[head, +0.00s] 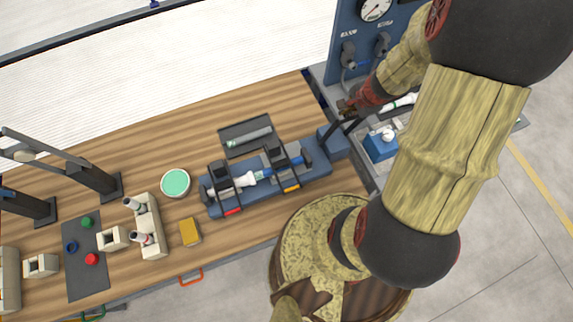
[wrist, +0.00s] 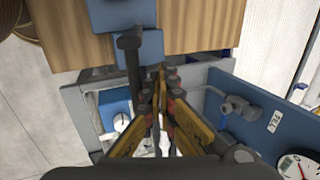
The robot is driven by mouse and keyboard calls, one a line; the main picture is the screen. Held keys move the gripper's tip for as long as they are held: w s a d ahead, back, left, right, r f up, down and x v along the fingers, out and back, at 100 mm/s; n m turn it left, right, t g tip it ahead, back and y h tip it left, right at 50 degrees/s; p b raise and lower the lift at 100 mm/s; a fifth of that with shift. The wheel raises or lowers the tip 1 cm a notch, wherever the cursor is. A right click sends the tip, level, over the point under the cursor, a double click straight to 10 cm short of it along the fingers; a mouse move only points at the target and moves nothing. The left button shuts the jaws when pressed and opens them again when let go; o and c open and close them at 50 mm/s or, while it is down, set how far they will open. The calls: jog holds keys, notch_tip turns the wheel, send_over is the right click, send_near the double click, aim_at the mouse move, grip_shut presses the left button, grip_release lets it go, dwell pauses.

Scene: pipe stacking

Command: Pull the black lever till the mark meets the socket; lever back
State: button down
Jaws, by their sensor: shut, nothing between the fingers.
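The blue pipe-joining machine (head: 322,178) lies on the wooden bench with two black clamps along it. The mark and the socket mouth are too small to make out. The black lever (wrist: 133,65) stands at the machine's right end, beside my fingers in the wrist view. My gripper (wrist: 162,72) is shut and empty, just right of the lever there; I cannot tell whether they touch. In the head view my gripper (head: 346,108) is over the machine's right end.
A blue panel (head: 349,30) with a gauge and valves stands behind my wrist. A grey tray with a blue box (head: 379,146) lies right of the bench. A dark tray (head: 247,137) and a green-topped round tub (head: 175,183) sit near the machine.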

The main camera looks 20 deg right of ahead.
jog(key=shift+s+a+f+b, duration=0.1)
jog(key=shift+s+f+b, duration=0.1)
jog(key=shift+s+b, duration=0.35)
jog(key=shift+s+f+b, duration=0.25)
jog(key=shift+s, duration=0.65)
jog(key=shift+s+a+f+b, duration=0.1)
jog(key=shift+s+f+b, duration=0.1)
jog(key=shift+s+b, duration=0.35)
jog(key=shift+s, duration=0.15)
jog(key=shift+s+a+f+b, duration=0.1)
jog(key=shift+s+f+b, duration=0.3)
jog(key=shift+s, duration=0.25)
jog(key=shift+s+d+f+b, duration=0.1)
jog(key=shift+s+f+b, duration=0.15)
jog(key=shift+s+b, duration=0.4)
jog(key=shift+s+a+f+b, duration=0.1)
jog(key=shift+s+f+b, duration=0.25)
jog(key=shift+s, duration=0.35)
jog(key=shift+s+f+b, duration=0.45)
jog(key=shift+s+b, duration=0.15)
jog(key=shift+s, duration=0.05)
jog(key=shift+s+a+f+b, duration=0.1)
jog(key=shift+s+f+b, duration=1.4)
jog(key=shift+b, duration=0.25)
